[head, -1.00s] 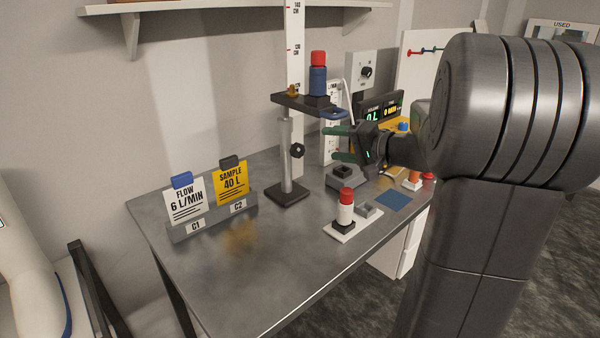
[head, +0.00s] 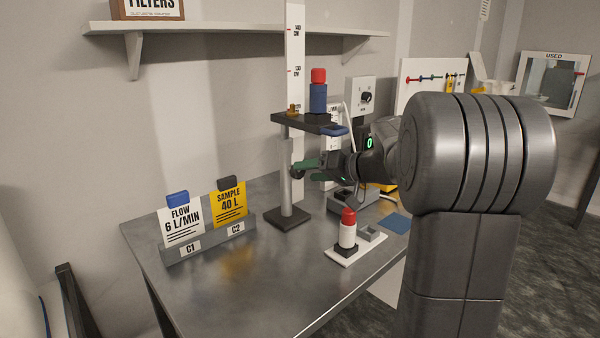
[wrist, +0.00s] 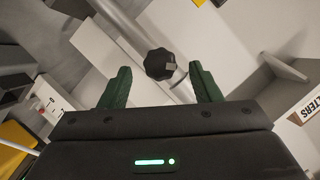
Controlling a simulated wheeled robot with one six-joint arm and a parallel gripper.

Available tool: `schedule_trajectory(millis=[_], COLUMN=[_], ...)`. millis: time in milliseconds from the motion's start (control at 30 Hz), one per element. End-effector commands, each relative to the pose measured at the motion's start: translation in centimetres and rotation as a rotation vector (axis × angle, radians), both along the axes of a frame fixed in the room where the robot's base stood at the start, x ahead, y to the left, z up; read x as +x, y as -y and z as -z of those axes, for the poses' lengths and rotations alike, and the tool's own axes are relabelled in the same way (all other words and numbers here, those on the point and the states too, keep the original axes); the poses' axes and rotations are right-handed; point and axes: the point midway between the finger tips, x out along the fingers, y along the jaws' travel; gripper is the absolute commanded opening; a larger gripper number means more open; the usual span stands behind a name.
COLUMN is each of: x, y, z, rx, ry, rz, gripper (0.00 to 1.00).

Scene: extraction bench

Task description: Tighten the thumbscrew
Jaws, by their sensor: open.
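The thumbscrew is a dark faceted knob on the grey post of the stand (head: 286,180). In the wrist view the thumbscrew (wrist: 159,63) lies between the tips of my two green fingers, with clear space on both sides. In the head view the thumbscrew (head: 297,173) is partly hidden by the fingers. My gripper (head: 307,171) is open and reaches in from the right at the post, just under the stand's shelf. In the wrist view my gripper (wrist: 160,75) holds nothing. I cannot tell how deep the knob sits between the fingers.
The stand's dark shelf (head: 290,121) bears a blue bottle with a red cap (head: 318,92) above my gripper. A white red-capped bottle (head: 347,232) stands on a white plate to the front right. Sign cards stand in a grey holder (head: 205,242) at left. The front bench (head: 255,285) is clear.

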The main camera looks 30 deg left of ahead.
Motion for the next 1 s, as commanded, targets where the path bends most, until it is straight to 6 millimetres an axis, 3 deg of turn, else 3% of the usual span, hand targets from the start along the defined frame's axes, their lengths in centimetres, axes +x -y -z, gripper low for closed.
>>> schedule_trajectory(millis=[233,600,633,833,1000], x=[0.0,0.1,0.1,0.1,0.1], y=[-3.2,-3.8,-3.8,-3.7,-3.7], z=[0.9,1.2,1.2,1.1,1.2], rx=[0.001,0.001,0.001,0.0,0.001], ry=[0.0,0.0,0.0,-0.001,-0.004], rz=[-0.001,0.002,0.002,0.002,0.001], gripper=[0.57,0.57,0.56,0.16,0.13])
